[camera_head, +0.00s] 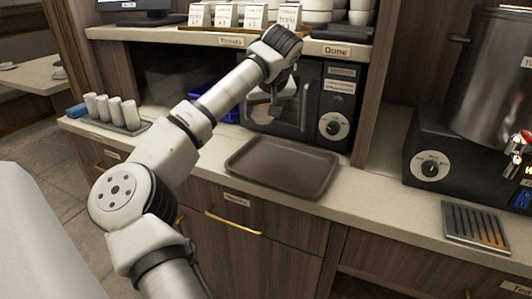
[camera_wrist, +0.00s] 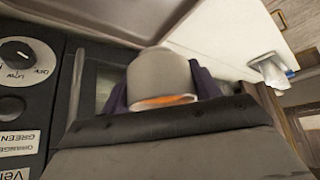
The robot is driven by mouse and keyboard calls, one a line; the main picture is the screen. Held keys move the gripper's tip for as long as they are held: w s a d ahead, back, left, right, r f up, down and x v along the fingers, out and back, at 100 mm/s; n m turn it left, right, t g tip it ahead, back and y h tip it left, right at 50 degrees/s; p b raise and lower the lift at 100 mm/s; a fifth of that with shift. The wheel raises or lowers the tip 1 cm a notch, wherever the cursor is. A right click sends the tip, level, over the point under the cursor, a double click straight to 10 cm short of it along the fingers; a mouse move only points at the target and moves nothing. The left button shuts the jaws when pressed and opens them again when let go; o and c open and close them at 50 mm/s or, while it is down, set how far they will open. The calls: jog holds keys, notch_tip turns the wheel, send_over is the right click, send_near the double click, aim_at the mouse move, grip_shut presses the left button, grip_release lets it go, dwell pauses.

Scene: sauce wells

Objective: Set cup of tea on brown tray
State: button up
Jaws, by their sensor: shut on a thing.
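The brown tray (camera_head: 282,166) lies flat and empty on the counter in the head view. Its dark surface also shows at the top left of the wrist view (camera_wrist: 95,12). In the wrist view, a pale cup (camera_wrist: 160,74) with orange-brown tea showing at its mouth sits between the dark fingers of my gripper (camera_wrist: 162,90), which is shut on it. In the head view my gripper (camera_head: 268,108) is above the counter, just behind the tray and in front of the microwave. There the cup is largely hidden by the gripper and hard to make out.
A microwave (camera_head: 338,105) stands close behind the gripper, under a shelf with signs and bowls. Several white cups (camera_head: 115,110) stand on a small tray at left. A hot-water urn (camera_head: 490,75) and drip grate (camera_head: 474,226) are at right. Counter beside the tray is clear.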

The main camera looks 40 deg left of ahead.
aim_at(261, 157)
notch_tip(261, 157, down, 12)
jog(key=shift+f+p, duration=0.1)
jog(key=shift+p, duration=0.35)
jog(key=shift+f, duration=0.1)
jog(key=o, duration=1.1)
jog(key=shift+f, duration=0.1)
